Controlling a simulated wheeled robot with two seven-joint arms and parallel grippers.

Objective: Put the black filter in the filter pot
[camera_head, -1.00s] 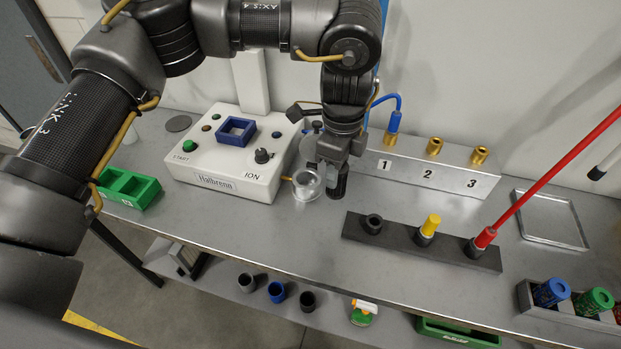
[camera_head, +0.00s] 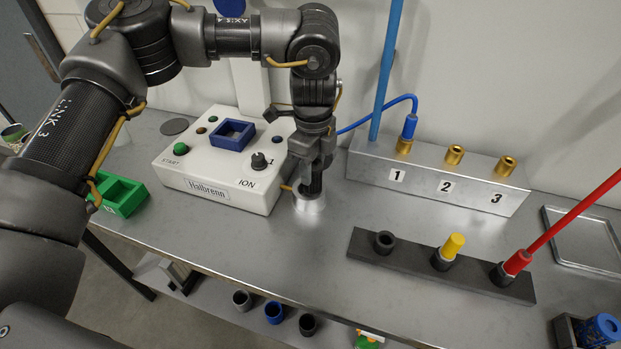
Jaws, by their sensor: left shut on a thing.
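My left gripper (camera_head: 312,178) is pointing down right over the filter pot (camera_head: 310,204), a small shiny silver-clear cup on the bench in front of the white machine's right corner. The gripper is shut on the black filter (camera_head: 314,186), a dark cylinder mostly hidden by the fingers. The filter's lower end is at the pot's mouth; I cannot tell how deep it reaches inside. The pot stands upright. My right gripper is not in view.
The white Halbrenn machine (camera_head: 205,186) is left of the pot. A metal block (camera_head: 440,192) with numbered brass fittings stands behind right. A dark rack (camera_head: 400,262) with a yellow and a red plug lies in front right. A green tray (camera_head: 125,194) is far left.

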